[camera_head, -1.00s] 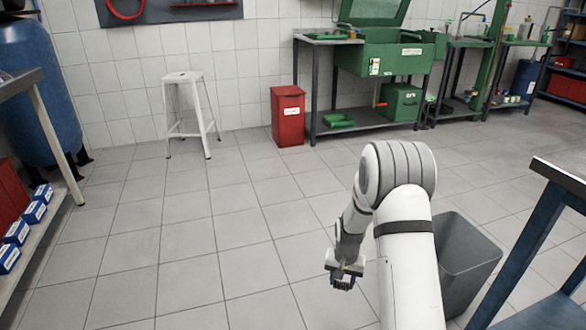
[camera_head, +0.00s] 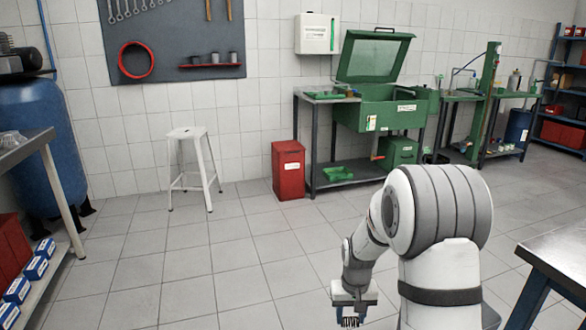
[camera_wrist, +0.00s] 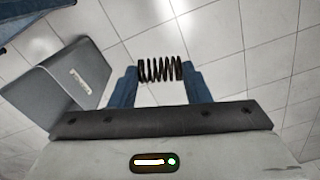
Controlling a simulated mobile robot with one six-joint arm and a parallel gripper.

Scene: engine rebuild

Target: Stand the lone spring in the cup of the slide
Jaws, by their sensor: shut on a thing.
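My gripper (camera_wrist: 160,74) is shut on a dark coil spring (camera_wrist: 160,69) in the wrist view. The spring lies crosswise between the two blue fingers, with its coils in plain sight and bare floor tiles behind it. In the head view my gripper (camera_head: 347,308) hangs at the lower middle, fingers down, over open floor. The spring (camera_head: 349,321) shows there as a small dark shape at its tips. I cannot make out the slide or its cup in either view.
A workbench edge (camera_head: 562,262) is at the right. A white stool (camera_head: 191,135), a red bin (camera_head: 288,170) and a green parts washer (camera_head: 392,112) stand by the far wall. The floor between is clear.

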